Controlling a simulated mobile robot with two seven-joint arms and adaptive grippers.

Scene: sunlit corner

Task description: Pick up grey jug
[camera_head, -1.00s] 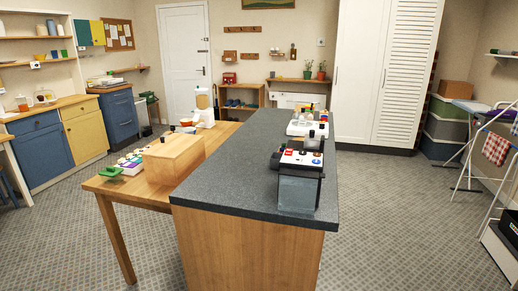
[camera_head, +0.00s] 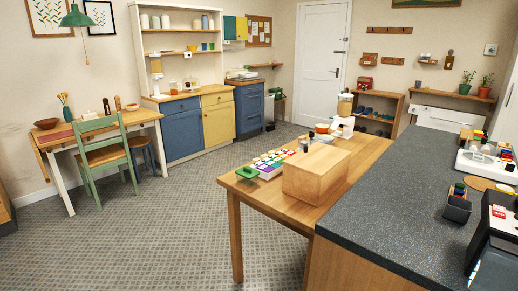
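I cannot pick out a grey jug with certainty in the head view. Several pale upright vessels (camera_head: 155,22) stand on the top shelf of the hutch at the back left, too small to tell as jugs. A blender-like appliance with a tan container (camera_head: 345,105) stands at the far end of the wooden table (camera_head: 262,198). Small dark items (camera_head: 305,146) sit behind the wooden box (camera_head: 316,174) on that table. Neither of my grippers is in view.
A dark stone-topped counter (camera_head: 400,195) fills the right foreground. A desk (camera_head: 60,145) with a green chair (camera_head: 104,155) stands at the left. Blue and yellow cabinets (camera_head: 182,130) line the back wall. The carpet (camera_head: 175,220) between them is clear.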

